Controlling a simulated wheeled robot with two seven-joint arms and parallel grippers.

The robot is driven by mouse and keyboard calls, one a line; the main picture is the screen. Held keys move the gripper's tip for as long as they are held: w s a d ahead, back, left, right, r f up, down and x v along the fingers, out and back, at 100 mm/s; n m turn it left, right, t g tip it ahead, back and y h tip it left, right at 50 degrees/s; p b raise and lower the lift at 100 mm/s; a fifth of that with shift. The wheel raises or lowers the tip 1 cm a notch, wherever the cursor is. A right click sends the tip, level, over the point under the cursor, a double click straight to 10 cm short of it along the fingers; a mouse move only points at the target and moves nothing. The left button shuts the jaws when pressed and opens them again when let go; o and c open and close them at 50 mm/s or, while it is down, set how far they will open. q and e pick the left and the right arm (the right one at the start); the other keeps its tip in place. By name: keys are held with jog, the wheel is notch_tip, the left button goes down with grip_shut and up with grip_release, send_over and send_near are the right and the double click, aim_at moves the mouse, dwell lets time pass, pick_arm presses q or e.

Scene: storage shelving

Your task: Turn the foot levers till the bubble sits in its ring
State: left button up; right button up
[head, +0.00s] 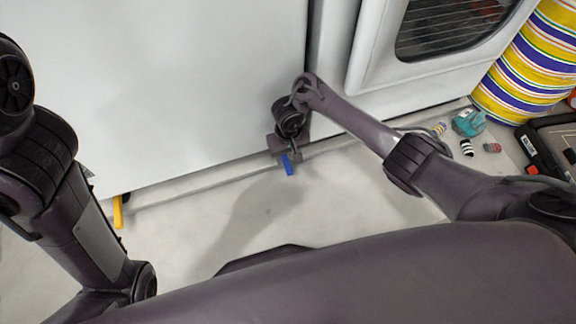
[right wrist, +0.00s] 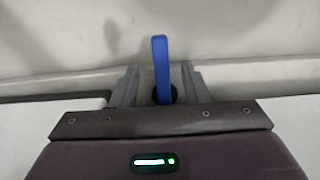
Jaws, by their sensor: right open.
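A blue foot lever (head: 289,166) sticks out at the lower edge of the white cabinet (head: 200,90). My right gripper (head: 285,155) is down at this lever. In the right wrist view the blue lever (right wrist: 160,65) stands between the two grey fingers of my right gripper (right wrist: 159,80), with gaps on both sides. The fingers are open. A yellow foot lever (head: 118,211) shows at the cabinet's lower left corner, away from any gripper. My left arm is at the left, but its gripper is out of view. No bubble or ring is visible.
An appliance with a dark window (head: 440,25) stands to the right. A striped yellow cylinder (head: 527,65), a teal tool (head: 468,122), small striped pieces (head: 467,147) and a dark case (head: 555,145) are at the right. The pale floor (head: 270,210) in front of the cabinet is clear.

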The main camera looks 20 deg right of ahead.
aim_at(288, 166)
notch_tip(288, 166, down, 5)
jog(key=b, duration=0.3)
jog(key=shift+r, duration=0.1)
jog(key=shift+c, duration=0.3)
grip_shut()
